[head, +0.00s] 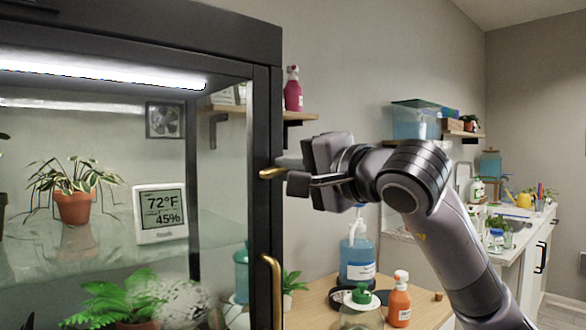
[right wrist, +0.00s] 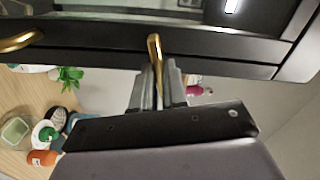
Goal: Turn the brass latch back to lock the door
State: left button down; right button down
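The brass latch (head: 271,173) sits on the dark frame of the glass cabinet door (head: 262,120), above the brass door handle (head: 272,285). In the head view the latch lies roughly level. My right gripper (head: 290,178) comes in from the right at the latch. In the right wrist view the latch (right wrist: 154,48) runs down between the two fingers (right wrist: 159,82), which close in on both its sides. The gripper looks shut on it. The fingers hide the latch's far end in the head view. The door looks flush with the frame. My left gripper is out of view.
Inside the cabinet are a potted plant (head: 75,206), a thermometer display (head: 160,214) and a fern (head: 130,300). A wooden table (head: 430,312) below my right arm holds a blue bottle (head: 357,258) and an orange bottle (head: 399,302). A wall shelf with a pink bottle (head: 293,90) is behind.

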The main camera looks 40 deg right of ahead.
jog(key=m+b, duration=0.1)
jog(key=m, duration=0.2)
dwell(0.4)
jog(key=c, duration=1.2)
grip_release()
jog(key=shift+o, duration=0.2)
jog(key=shift+s, duration=0.1)
